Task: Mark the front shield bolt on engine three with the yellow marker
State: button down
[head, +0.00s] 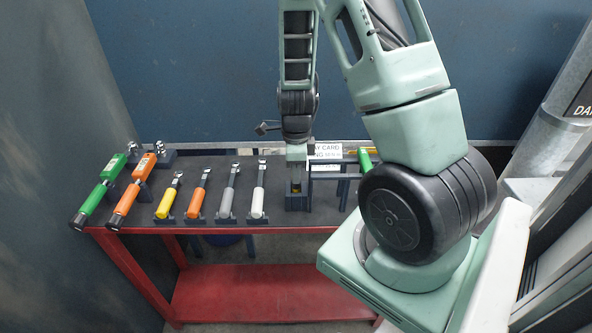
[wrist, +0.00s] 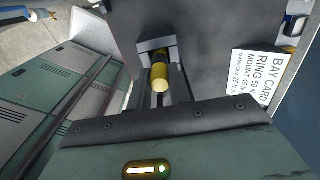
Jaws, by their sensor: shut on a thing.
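The yellow marker (wrist: 160,78) stands in a dark holder (head: 297,203) on the table. It has a yellow end and a dark band, and only a small bit of yellow shows in the head view. My gripper (head: 296,178) points down over the holder, with its fingers shut on the marker. In the wrist view the fingers lie on either side of the marker, and the holder (wrist: 152,45) is just beyond it. The marker's lower part is hidden. No engine or shield bolt shows in either view.
The dark-topped red table (head: 220,178) carries green (head: 98,195), orange (head: 130,193), yellow-handled (head: 167,200) and other wrenches on stands to the left. A white card (wrist: 257,75) and a dark frame (head: 330,178) stand close right of my gripper. A wall rises behind.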

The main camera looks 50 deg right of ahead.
notch_tip(320, 180, up, 9)
jog(key=p, duration=0.8)
jog(key=shift+r+p, duration=0.1)
jog(key=shift+p, duration=0.3)
